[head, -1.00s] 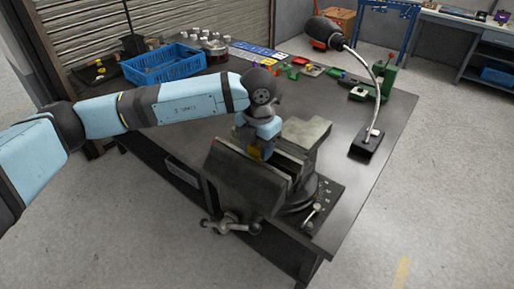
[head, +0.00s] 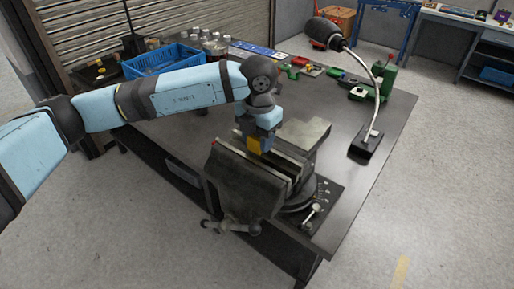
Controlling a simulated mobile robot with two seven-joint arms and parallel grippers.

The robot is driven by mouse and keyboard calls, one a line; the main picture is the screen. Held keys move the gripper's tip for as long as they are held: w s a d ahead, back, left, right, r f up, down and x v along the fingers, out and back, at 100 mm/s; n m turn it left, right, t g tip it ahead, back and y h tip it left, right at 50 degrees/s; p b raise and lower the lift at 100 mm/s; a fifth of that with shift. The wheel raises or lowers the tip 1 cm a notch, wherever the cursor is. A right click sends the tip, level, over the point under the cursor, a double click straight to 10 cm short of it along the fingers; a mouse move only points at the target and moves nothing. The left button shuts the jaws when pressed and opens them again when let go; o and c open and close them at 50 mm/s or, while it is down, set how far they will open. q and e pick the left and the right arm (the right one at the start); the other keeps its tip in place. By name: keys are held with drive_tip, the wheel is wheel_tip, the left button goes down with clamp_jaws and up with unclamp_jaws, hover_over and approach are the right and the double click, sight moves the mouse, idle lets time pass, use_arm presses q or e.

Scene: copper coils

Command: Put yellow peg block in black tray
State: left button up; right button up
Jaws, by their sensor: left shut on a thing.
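The yellow peg block (head: 254,146) is held in my left gripper (head: 257,140), which points down over the jaws of the grey bench vise (head: 245,183). The gripper is shut on the block, and its fingers partly hide it. Whether the block's lower end is clear of the vise jaws is hard to tell. A black tray (head: 92,76) with small yellowish items lies at the back left of the bench. My right gripper is not in view.
A blue crate (head: 163,62) stands at the back left, behind my left arm. A lamp with a bent neck (head: 378,95) stands at the right. Small coloured parts and a green tool (head: 385,76) lie at the back.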

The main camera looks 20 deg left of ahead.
use_arm(q)
drive_tip(key=shift+r, duration=0.8)
drive_tip(key=shift+r, duration=0.1)
drive_tip(key=shift+r+p, duration=0.5)
drive_tip(key=shift+r, duration=0.85)
